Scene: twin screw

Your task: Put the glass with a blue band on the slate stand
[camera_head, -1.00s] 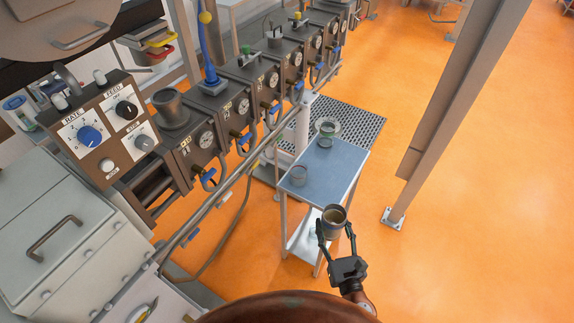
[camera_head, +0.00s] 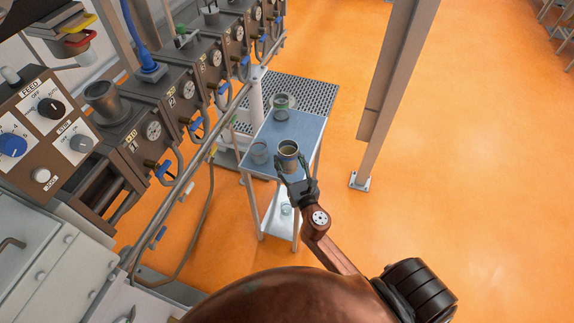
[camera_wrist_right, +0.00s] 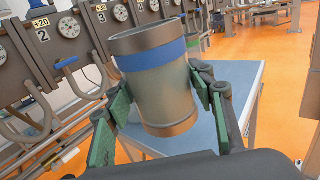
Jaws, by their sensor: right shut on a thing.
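The glass with a blue band (camera_head: 289,155) is upright or nearly so in my right gripper (camera_head: 291,175). In the right wrist view the blue band (camera_wrist_right: 152,57) circles the upper part of the grey glass, and dark green finger pads press it from both sides. The slate-blue topped stand (camera_head: 297,129) is a small table with pale legs and a lower shelf. The held glass shows over its near right part; I cannot tell whether its base touches the top. My left gripper is not in view.
A clear glass (camera_head: 259,152) stands on the top's left side, close to the held glass. Another glass (camera_head: 280,102) is at the far end. A small item (camera_head: 286,208) is on the lower shelf. Machines with gauges and a rail line the left; a post (camera_head: 385,110) stands right.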

